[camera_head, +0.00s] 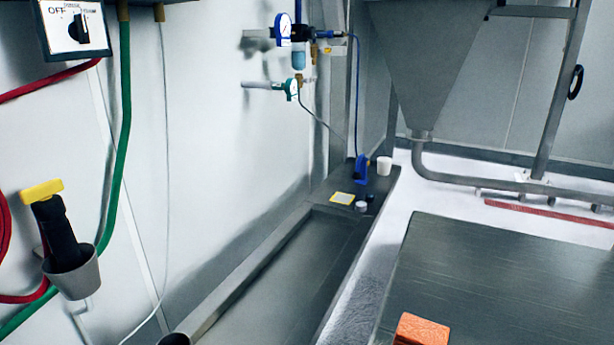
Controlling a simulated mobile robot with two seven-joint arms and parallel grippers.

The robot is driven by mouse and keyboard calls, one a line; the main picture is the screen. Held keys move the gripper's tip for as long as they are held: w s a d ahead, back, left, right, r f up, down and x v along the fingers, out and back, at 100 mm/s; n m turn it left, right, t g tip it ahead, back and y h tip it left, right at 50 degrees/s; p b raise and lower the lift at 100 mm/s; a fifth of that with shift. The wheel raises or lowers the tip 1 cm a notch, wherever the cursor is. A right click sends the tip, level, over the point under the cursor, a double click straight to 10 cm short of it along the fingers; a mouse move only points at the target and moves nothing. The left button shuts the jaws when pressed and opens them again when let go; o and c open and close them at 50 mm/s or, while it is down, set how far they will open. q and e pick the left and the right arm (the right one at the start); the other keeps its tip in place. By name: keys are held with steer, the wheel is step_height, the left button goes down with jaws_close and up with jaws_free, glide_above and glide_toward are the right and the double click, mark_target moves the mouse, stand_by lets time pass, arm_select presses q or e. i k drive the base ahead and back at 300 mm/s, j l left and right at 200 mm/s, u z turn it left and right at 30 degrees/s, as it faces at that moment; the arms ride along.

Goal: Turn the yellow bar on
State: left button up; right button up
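A small yellow bar-like part (329,34) sits on the right side of the air regulator assembly (300,35), high on the wall. It looks roughly level, but is too small to tell its setting. Another yellow bar-shaped piece (41,190) tops a black object (55,225) standing in a grey cup (75,275) on the left wall. I cannot tell which yellow piece the task names. Neither of my grippers shows in the head view.
A switch box (75,30) marked OFF hangs at the upper left, with red and green hoses (122,130) nearby. A metal hopper (425,60) stands at the upper right. A dark trough (285,275) runs along the wall. An orange block (421,330) lies on the grey platform (500,270).

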mark_target(44, 191)
steer(key=u, duration=1.4)
steer(key=k+l+z, duration=0.25)
